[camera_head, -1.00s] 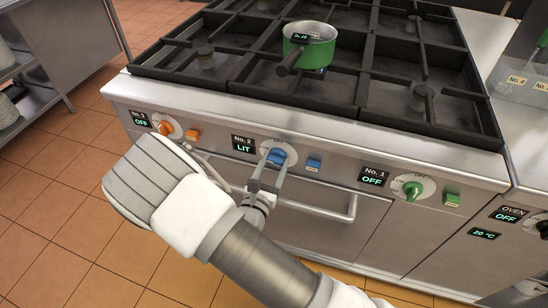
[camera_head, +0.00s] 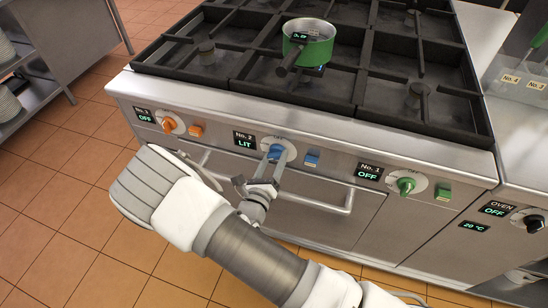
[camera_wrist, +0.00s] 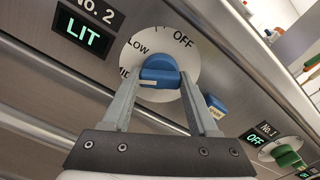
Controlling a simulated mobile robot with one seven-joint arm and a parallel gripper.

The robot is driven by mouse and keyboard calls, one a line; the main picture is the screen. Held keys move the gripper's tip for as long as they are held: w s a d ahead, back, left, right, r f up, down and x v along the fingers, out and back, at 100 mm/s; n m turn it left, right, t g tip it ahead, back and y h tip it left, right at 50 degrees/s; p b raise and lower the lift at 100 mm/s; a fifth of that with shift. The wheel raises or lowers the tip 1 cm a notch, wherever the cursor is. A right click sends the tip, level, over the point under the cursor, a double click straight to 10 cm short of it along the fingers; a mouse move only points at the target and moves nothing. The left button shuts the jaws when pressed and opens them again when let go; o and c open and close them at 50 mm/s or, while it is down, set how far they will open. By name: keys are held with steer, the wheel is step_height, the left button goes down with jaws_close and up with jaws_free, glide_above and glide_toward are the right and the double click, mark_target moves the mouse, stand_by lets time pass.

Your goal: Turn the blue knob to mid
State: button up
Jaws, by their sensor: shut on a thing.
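The blue knob (camera_head: 277,152) sits on the stove's front panel, beside the No. 2 display (camera_head: 244,139) reading LIT. My gripper (camera_head: 271,164) is at the knob, its fingers on either side of it. In the wrist view the blue knob (camera_wrist: 160,70) lies between the two fingers of my gripper (camera_wrist: 161,84), which are shut on it. The round white dial (camera_wrist: 188,62) behind it shows OFF at the upper right and LOW at the upper left. Another label below LOW is partly hidden by the left finger. The knob's white mark points left, near that label.
A green pot (camera_head: 308,42) stands on the black grates above. A blue button (camera_head: 312,157) is just right of the knob. The orange knob (camera_head: 172,123) is to the left and the green knob (camera_head: 404,186) to the right. An oven door handle (camera_head: 315,203) runs below.

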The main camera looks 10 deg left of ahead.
stand_by(0.4)
steer(key=o, duration=1.4)
steer(key=shift+s, duration=0.1)
steer(key=s, duration=0.5)
steer(key=s+a, duration=0.1)
steer(key=s, duration=1.1)
steer(key=shift+s+a+p, duration=0.1)
steer(key=shift+a+p, duration=0.05)
steer(key=shift+p, duration=0.15)
